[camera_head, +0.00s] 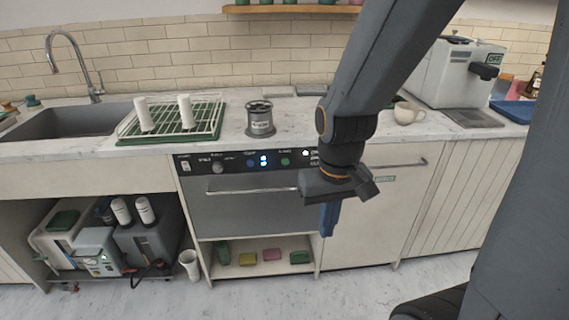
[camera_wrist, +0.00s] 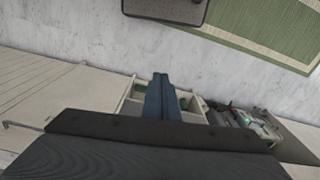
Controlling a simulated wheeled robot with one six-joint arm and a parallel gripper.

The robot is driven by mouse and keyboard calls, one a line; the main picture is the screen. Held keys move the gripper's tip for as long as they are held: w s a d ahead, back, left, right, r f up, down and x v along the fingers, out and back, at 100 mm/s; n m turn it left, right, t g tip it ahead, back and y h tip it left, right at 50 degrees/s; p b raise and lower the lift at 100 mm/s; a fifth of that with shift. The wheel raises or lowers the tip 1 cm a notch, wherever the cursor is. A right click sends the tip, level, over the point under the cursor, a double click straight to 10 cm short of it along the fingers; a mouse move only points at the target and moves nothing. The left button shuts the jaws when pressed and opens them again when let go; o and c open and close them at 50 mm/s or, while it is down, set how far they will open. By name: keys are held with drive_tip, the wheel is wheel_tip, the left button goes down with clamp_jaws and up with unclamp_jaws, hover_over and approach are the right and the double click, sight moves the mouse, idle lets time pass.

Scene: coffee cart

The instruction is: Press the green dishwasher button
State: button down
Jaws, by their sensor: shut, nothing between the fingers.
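The dishwasher (camera_head: 250,207) is built in under the counter, its door shut, with a bar handle across the front. Its dark control panel (camera_head: 232,163) runs along the top edge. The green button (camera_head: 285,162) is on the panel, right of a lit display and a blue button (camera_head: 250,162). My gripper (camera_head: 327,232) is shut and empty, pointing down in front of the dishwasher's right edge, lower than the panel and right of the green button. In the wrist view its closed blue-grey fingers (camera_wrist: 161,95) show above the floor; the button is not seen there.
A sink (camera_head: 70,122), a dish rack (camera_head: 172,122), a grey canister (camera_head: 260,118), a cup (camera_head: 407,113) and a coffee machine (camera_head: 455,75) are on the counter. A low shelf holds coloured sponges (camera_head: 271,254). A green mat (camera_wrist: 265,25) lies on the floor.

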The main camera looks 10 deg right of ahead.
idle(0.3)
drive_tip(key=w+d+f+n+t, duration=0.2)
drive_tip(key=w+n, duration=0.1)
drive_tip(key=w, duration=0.3)
drive_tip(key=w+d+f+n+t+p, duration=0.1)
drive_tip(key=w+f+n+t, duration=0.15)
drive_tip(key=w, duration=0.45)
drive_tip(key=w+d+f+n+t, duration=0.1)
drive_tip(key=w+d+n, duration=0.1)
drive_tip(key=w+n, duration=0.3)
drive_tip(key=w+a+f+n+t+y+p, duration=0.1)
drive_tip(key=w+a+f+n+t+y, duration=0.3)
drive_tip(key=w+n, duration=0.4)
drive_tip(key=shift+w+a+f+n+t+y+p, duration=0.4)
drive_tip(key=shift+a+n+y, duration=0.2)
drive_tip(key=shift+n+y, duration=0.7)
drive_tip(key=shift+w, duration=0.1)
drive_tip(key=b, duration=0.3)
approach(285, 162)
drive_tip(key=shift+w+a+f, duration=0.7)
drive_tip(key=shift+a+f, duration=0.25)
drive_tip(key=shift+a, duration=0.05)
drive_tip(key=shift+w+a+f, duration=0.75)
drive_tip(key=shift+a+f, duration=0.15)
drive_tip(key=shift+a, duration=0.1)
drive_tip(key=shift+w, duration=0.1)
drive_tip(key=shift+w, duration=0.3)
